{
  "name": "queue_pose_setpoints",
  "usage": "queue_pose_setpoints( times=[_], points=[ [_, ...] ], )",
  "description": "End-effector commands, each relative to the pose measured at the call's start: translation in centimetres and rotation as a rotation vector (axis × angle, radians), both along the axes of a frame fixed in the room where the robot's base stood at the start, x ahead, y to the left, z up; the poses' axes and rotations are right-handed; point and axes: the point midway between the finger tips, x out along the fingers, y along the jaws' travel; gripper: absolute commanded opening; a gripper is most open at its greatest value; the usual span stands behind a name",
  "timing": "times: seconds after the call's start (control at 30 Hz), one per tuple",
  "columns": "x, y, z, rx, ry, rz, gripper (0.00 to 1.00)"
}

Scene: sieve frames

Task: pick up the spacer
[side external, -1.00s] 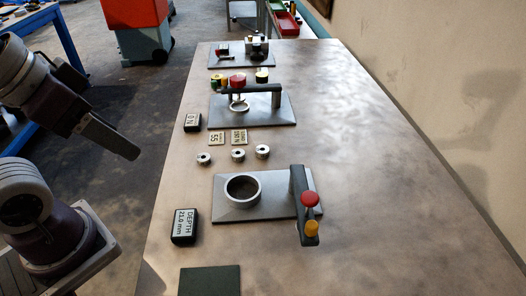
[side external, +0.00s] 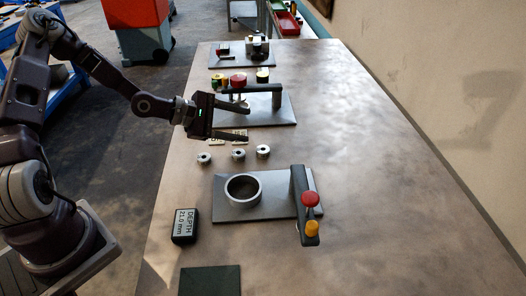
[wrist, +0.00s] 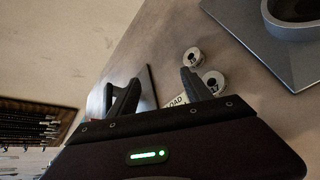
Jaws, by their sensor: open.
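Three small metal ring-shaped pieces with central holes stand in a row on the table; the spacer seems to be among them, but I cannot tell which. They are the left piece (side external: 204,158), the middle piece (side external: 238,154) and the right piece (side external: 263,151). Two show in the wrist view, one farther piece (wrist: 192,57) and one nearer piece (wrist: 213,82) beside a finger. My gripper (side external: 246,122) is open and empty, above the table just behind the row. In the wrist view its two fingers (wrist: 160,77) are apart with nothing between them.
A plate with a metal ring cup (side external: 242,202) and an arm with red and yellow knobs (side external: 311,200) stands in front. A depth display (side external: 184,226) is at left. A press fixture (side external: 277,96) stands behind my gripper. The right side of the table is clear.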

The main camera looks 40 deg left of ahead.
Motion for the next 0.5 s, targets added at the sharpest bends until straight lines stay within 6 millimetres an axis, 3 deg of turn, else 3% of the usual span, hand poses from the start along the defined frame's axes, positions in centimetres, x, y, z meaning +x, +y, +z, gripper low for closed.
queue_pose_setpoints(
  times=[0.03, 0.1, 0.2, 0.37, 0.5],
  points=[
    [-1.2, -0.4, -0.8, -0.191, 0.067, 0.074, 0.57],
    [-3.0, -1.4, -1.6, -0.39, 0.183, 0.149, 0.57],
    [-4.7, -2.4, -2.4, -0.542, 0.299, 0.213, 0.57],
    [-3.9, -3.4, -3.2, -0.588, 0.333, 0.235, 0.57],
    [-2.2, -4.6, -4.0, -0.577, 0.331, 0.228, 0.57]
  ],
)
